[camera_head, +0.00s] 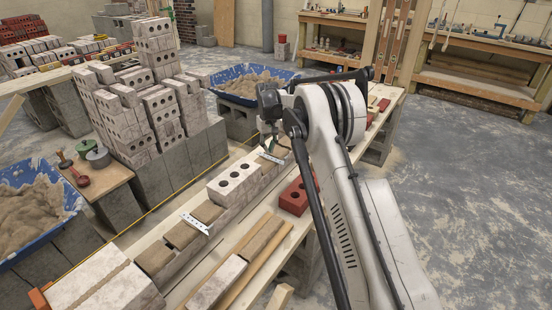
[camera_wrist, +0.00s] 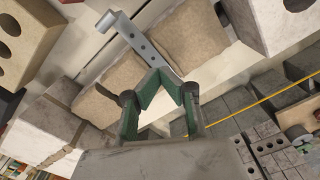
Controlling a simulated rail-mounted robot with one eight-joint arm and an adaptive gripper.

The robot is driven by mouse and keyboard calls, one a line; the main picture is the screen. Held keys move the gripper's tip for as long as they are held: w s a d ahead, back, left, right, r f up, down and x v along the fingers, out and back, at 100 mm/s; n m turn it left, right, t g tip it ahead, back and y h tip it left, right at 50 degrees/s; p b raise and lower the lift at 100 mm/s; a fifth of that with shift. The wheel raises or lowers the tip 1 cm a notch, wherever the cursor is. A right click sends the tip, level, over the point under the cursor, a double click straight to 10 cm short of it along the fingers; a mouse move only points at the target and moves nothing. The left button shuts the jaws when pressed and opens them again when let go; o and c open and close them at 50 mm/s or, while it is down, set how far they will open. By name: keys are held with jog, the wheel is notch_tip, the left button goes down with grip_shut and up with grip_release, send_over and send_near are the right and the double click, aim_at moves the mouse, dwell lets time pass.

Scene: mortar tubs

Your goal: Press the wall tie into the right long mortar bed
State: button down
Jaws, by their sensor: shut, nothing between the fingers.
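A pale metal wall tie with a row of holes lies just beyond my fingertips in the wrist view (camera_wrist: 140,42), across tan mortar; it also shows below my gripper in the head view (camera_head: 271,158). One mortar bed (camera_wrist: 108,95) is left of the tie and another (camera_wrist: 188,35) right of it. My gripper (camera_wrist: 166,76) is shut and empty, its green-padded fingers meeting close to the tie's near end; contact cannot be told. In the head view my gripper (camera_head: 268,146) partly hides this area. A second wall tie (camera_head: 195,224) lies across mortar beds (camera_head: 180,234) nearer the camera.
A white holed brick (camera_head: 235,181) sits on the wall between the two ties. A red brick (camera_head: 295,196) stands to its right. Tall brick stacks (camera_head: 150,110) rise to the left. Blue mortar tubs stand behind (camera_head: 245,82) and at far left (camera_head: 30,210). A yellow line (camera_head: 160,205) runs along the wall.

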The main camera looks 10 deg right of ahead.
notch_tip(320, 180, up, 6)
jog(key=p, duration=0.2)
jog(key=shift+r, duration=0.2)
dwell(0.4)
dwell(0.4)
notch_tip(320, 180, up, 14)
jog(key=r+t, duration=0.1)
jog(key=t, duration=0.1)
send_over(269, 158)
jog(key=s, duration=0.8)
jog(key=s+r+m+t, duration=0.1)
jog(key=s+r, duration=0.8)
jog(key=s, duration=0.6)
jog(key=s+r+t, duration=0.1)
jog(key=s+t, duration=0.1)
jog(key=s, duration=1.4)
jog(key=s+f+t, duration=0.1)
jog(key=s+f, duration=0.2)
jog(key=s, duration=0.4)
jog(key=s+f+m+t, duration=0.1)
jog(key=s+f, duration=0.2)
jog(key=s, duration=0.4)
jog(key=shift+s+f, duration=0.35)
